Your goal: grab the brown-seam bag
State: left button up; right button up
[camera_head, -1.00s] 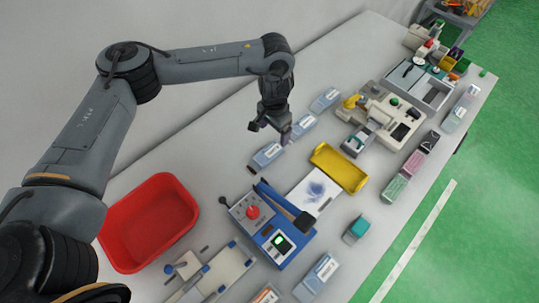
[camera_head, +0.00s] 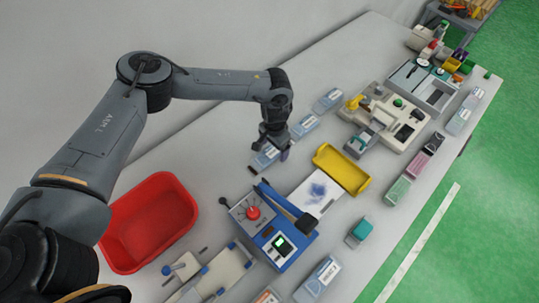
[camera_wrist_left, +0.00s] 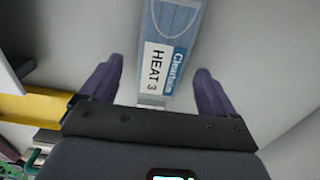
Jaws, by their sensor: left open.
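A clear mask bag with a dark brownish end (camera_head: 253,169) lies on the table, partly hidden behind my left gripper. In the left wrist view a clear bag (camera_wrist_left: 180,20) holds a pale blue mask and has a label reading "HEAT 3". Its far end runs out of the frame, and I cannot make out a brown seam there. My left gripper (camera_head: 272,150) is open above the bag. In the left wrist view its two purple-grey fingers (camera_wrist_left: 156,72) stand on either side of the labelled end, apart from it. My right gripper is not in view.
A blue press (camera_head: 270,226), a yellow tray (camera_head: 342,167) and a red bin (camera_head: 150,222) stand nearby. Two similar bags lie beyond, a nearer one (camera_head: 305,125) and a farther one (camera_head: 328,99). More bags lie along the front edge. Bare table shows behind the bag row.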

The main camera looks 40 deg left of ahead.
pick_arm(q)
jog(key=shift+f, duration=0.25)
jog(key=shift+c, duration=0.4)
jog(key=c, duration=1)
jog(key=shift+c, duration=0.2)
jog(key=shift+r, duration=0.1)
